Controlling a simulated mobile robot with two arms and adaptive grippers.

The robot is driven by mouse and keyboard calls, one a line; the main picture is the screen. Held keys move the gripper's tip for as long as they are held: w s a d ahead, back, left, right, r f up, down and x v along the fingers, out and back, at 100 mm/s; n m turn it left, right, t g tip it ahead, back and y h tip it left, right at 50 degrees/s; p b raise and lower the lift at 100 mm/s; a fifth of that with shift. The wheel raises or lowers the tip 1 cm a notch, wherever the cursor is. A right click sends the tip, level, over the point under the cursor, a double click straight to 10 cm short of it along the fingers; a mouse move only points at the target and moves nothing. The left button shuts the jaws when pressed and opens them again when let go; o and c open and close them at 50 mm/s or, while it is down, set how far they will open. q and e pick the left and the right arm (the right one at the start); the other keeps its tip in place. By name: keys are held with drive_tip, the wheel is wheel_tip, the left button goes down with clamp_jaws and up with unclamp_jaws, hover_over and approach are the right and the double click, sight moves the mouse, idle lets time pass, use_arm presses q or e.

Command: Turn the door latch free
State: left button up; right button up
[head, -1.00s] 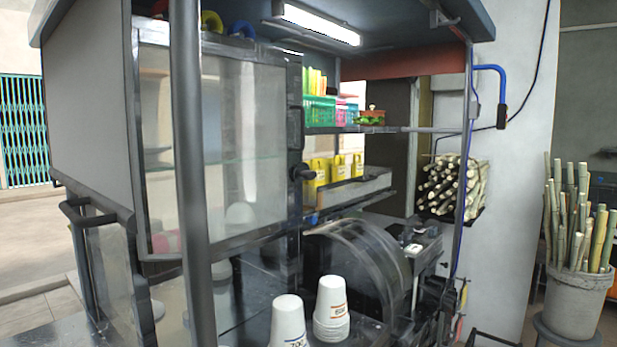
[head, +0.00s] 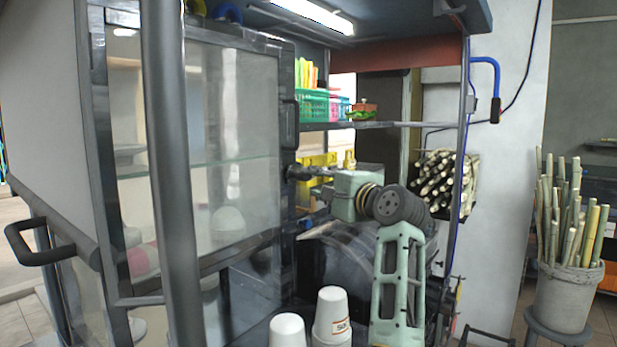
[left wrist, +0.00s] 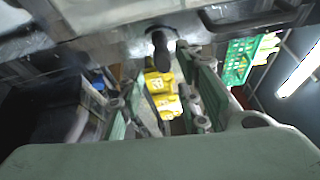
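The door latch (head: 297,173) is a dark knob on the right edge of the glass cabinet door (head: 240,150), below a dark vertical handle (head: 290,122). The door looks shut. My left gripper (head: 318,182) is to the right of the latch, its fingers pointing at it. In the left wrist view the latch (left wrist: 161,46) sticks out ahead, near the gap between the spread fingers of my left gripper (left wrist: 166,78). The fingers are open, one on each side, and I cannot tell whether they touch the latch. My right gripper is not in view.
A dark post (head: 172,150) stands in front of the door. Yellow containers (left wrist: 160,88) and a green basket (head: 314,105) sit on shelves close by.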

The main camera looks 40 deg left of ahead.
sight(307, 180)
use_arm(q)
drive_tip(key=p+x, duration=0.1)
drive_tip(key=x, duration=0.4)
drive_tip(key=shift+a, duration=0.15)
drive_tip(key=shift+f, duration=0.1)
clamp_jaws()
